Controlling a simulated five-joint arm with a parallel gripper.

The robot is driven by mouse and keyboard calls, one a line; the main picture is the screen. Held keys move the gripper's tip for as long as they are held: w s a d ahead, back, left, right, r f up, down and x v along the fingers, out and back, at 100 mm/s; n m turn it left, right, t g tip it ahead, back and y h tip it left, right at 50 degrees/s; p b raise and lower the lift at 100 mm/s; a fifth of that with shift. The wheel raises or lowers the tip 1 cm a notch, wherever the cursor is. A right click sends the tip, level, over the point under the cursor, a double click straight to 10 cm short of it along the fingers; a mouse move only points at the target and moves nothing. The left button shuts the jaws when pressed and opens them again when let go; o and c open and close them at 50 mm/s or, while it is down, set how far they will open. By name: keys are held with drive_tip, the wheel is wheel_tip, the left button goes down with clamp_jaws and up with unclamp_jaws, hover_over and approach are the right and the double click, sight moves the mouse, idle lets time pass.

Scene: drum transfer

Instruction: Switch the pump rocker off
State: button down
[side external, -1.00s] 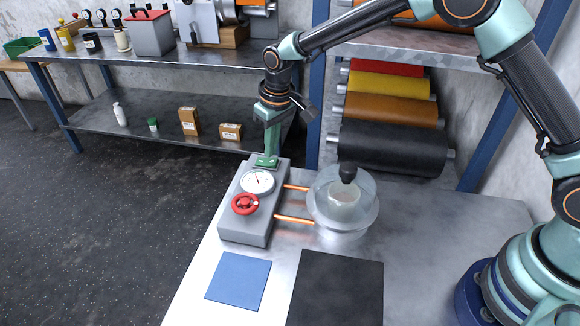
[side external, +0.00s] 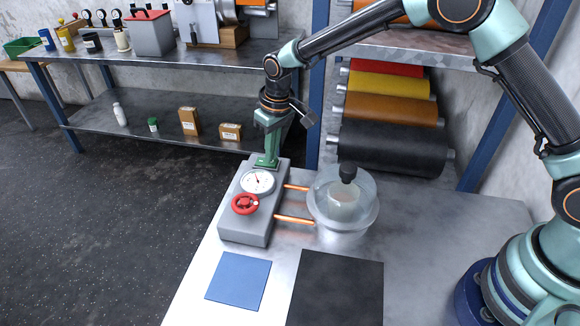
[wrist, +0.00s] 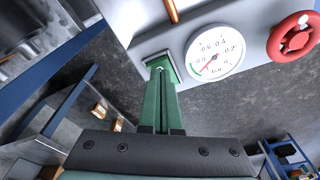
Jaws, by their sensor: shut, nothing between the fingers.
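The grey pump box (side external: 248,222) stands on the metal table at its left side, with a white dial gauge (side external: 257,181) and a red handwheel (side external: 245,204) on top. The rocker (side external: 264,166), with a green surround, is at the box's far end. It also shows in the wrist view (wrist: 169,58). My gripper (side external: 269,157) points down with its green fingers together and empty, tips over the rocker. In the wrist view the fingertips (wrist: 159,68) overlap the rocker and hide part of it. I cannot tell whether they touch it, or which side is pressed.
Two copper pipes (side external: 295,219) join the box to a clear domed vessel (side external: 325,205) with a black knob. A blue mat (side external: 238,281) and a black mat (side external: 337,291) lie in front. A shelf with coloured rolls (side external: 390,110) stands behind. The table's right side is clear.

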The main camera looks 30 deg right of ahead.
drive_tip(key=shift+f, duration=0.25)
drive_tip(key=shift+r, duration=3.55)
